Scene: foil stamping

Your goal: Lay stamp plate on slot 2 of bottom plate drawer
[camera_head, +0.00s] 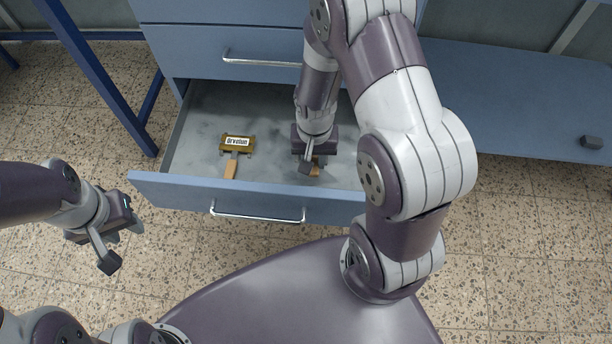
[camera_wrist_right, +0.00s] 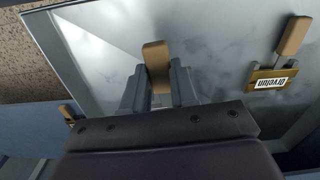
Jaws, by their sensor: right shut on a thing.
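The bottom plate drawer (camera_head: 190,180) is pulled out, with a grey inner floor. My right gripper (camera_head: 312,166) is down inside its right half and shut on the stamp plate, whose orange-brown handle (camera_wrist_right: 157,66) sits between the fingers in the right wrist view. The handle also shows partly in the head view (camera_head: 315,171); the rest of that plate is hidden by my gripper, so I cannot tell if it touches the drawer floor. Another stamp plate labelled "Orvelun" (camera_head: 237,143) lies in the drawer's left half. My left gripper (camera_head: 120,243) is open and empty, left of the drawer.
A small orange-brown piece (camera_wrist_right: 68,114) shows beyond the drawer's side wall in the right wrist view, mostly hidden. A blue bench (camera_head: 510,100) stands at right with a small dark block (camera_head: 591,142). A closed drawer (camera_head: 200,55) is above. Tiled floor lies in front.

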